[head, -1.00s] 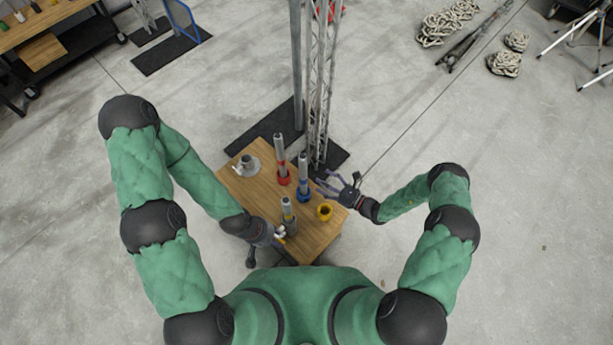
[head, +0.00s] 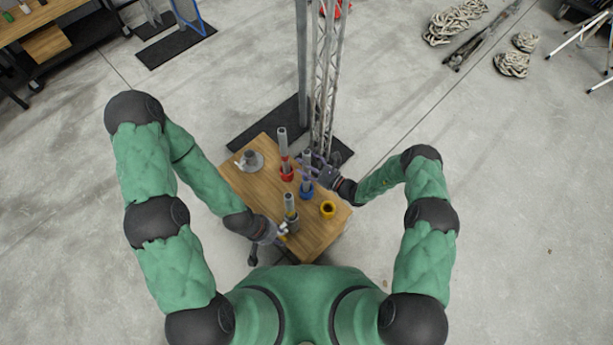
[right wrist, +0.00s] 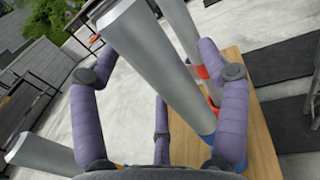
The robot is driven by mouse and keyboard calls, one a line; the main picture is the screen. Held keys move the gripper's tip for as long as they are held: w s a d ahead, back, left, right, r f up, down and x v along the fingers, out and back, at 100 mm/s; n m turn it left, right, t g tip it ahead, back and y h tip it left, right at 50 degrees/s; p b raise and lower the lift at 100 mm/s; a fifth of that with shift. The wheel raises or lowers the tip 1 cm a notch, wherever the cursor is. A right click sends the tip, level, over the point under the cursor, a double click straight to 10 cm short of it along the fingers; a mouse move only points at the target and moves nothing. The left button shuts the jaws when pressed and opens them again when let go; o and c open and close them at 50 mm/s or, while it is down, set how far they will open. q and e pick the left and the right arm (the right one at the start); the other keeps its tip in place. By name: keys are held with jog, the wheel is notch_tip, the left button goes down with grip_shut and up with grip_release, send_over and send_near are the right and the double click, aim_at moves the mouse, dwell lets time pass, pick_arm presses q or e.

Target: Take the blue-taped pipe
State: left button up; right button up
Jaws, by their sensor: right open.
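The blue-taped pipe (head: 307,158) stands upright in a blue holder (head: 306,192) on the small wooden table. My right gripper (head: 315,167) is at its upper part. In the right wrist view the grey pipe (right wrist: 150,55) runs between my spread purple fingers (right wrist: 165,100), with blue (right wrist: 208,138) at its lower end. The fingers are open, and I see no firm grip on it. My left gripper (head: 277,236) is low at the table's near left edge, beside a pipe in a grey holder (head: 291,221); its fingers are too small to read.
A yellow holder (head: 327,209) and a grey flanged piece (head: 249,160) are also on the wooden table (head: 315,238). A metal truss (head: 328,85) rises just behind the table.

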jog(key=shift+w, duration=0.1)
grip_shut()
jog(key=shift+r, duration=0.2)
